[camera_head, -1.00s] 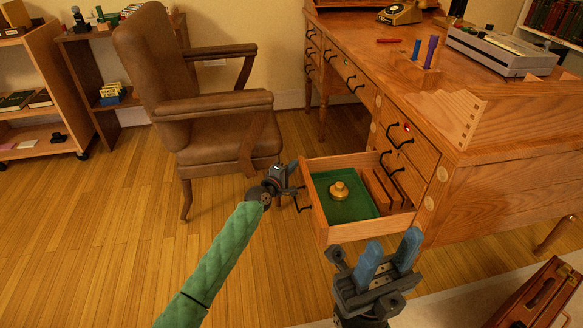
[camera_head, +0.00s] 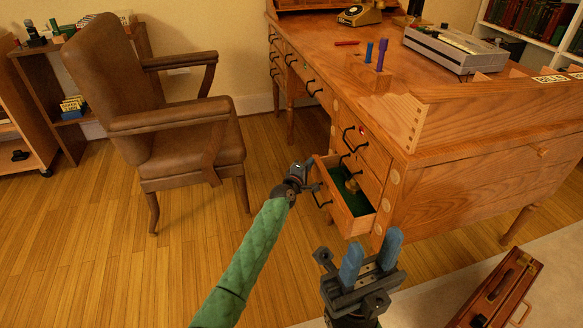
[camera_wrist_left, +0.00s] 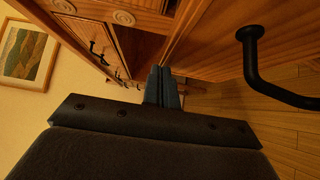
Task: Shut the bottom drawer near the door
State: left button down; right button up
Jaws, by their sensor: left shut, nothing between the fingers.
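The bottom drawer (camera_head: 350,222) of the wooden desk stands partly open, with a green lining and a small brass-coloured object (camera_head: 352,186) inside. My left gripper (camera_head: 314,170) is at the drawer's front, close to its upper edge; its fingers are partly hidden in the head view. In the left wrist view, the left fingers (camera_wrist_left: 162,86) are together and empty, beside the wooden drawer front (camera_wrist_left: 215,40) with its black handle (camera_wrist_left: 255,65). I cannot tell whether they touch it. My right gripper (camera_head: 372,256) is open and empty, in front of the desk's near corner.
The desk (camera_head: 480,175) has further drawers above. A brown armchair (camera_head: 185,145) stands to the left. A wooden case (camera_head: 497,290) lies on the pale rug at lower right. The wooden floor (camera_head: 130,270) left of my left arm is clear.

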pick_arm(q)
jog(key=shift+w+d, duration=0.25)
jog(key=shift+d, duration=0.65)
jog(key=shift+w+d, duration=0.2)
jog(key=shift+d, duration=0.65)
jog(key=shift+w+d, duration=0.25)
jog(key=shift+d, duration=0.65)
jog(key=shift+a, duration=0.1)
